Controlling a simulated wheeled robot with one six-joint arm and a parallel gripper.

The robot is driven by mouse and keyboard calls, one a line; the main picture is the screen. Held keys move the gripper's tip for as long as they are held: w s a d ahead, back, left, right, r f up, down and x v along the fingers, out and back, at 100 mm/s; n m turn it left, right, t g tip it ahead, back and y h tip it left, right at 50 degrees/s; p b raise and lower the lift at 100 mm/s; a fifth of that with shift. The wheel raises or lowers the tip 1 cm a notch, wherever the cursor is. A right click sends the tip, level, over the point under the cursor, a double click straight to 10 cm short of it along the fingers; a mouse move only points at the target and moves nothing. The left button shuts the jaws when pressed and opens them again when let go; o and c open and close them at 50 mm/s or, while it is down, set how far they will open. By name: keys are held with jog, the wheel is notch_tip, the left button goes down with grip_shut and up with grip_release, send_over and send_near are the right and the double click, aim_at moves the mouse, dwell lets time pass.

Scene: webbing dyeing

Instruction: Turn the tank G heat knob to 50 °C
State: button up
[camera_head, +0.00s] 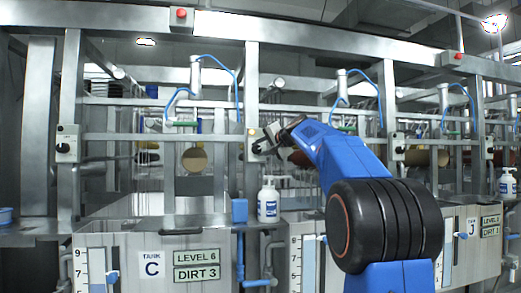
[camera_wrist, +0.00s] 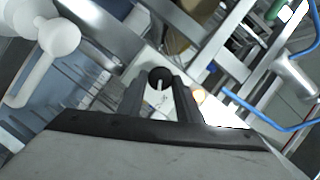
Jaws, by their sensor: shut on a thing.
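A black round knob with a pale pointer line (camera_wrist: 160,77) sits between the two dark fingers of my gripper (camera_wrist: 166,98) in the wrist view. My gripper is shut on this knob. In the head view, my gripper (camera_head: 271,137) reaches a small grey control box (camera_head: 253,145) on the post right of tank C. The knob there is mostly covered by my gripper. No temperature marks can be read around it. The middle tank (camera_head: 307,250) stands below and behind my blue arm, which hides its letter sign.
A white pump bottle (camera_head: 268,200) stands on the ledge below the box and shows large in the wrist view (camera_wrist: 45,50). Tank C (camera_head: 150,265) is left, tank J (camera_head: 474,250) right. Other control boxes (camera_head: 67,145) sit on neighbouring posts. Blue hoses (camera_wrist: 270,120) and metal rails are near.

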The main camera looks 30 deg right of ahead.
jog(key=o, duration=1)
jog(key=shift+o, duration=0.2)
jog(key=shift+s, duration=0.1)
jog(key=v, duration=1.7)
jog(key=shift+s+a, duration=0.1)
jog(key=shift+a, duration=0.05)
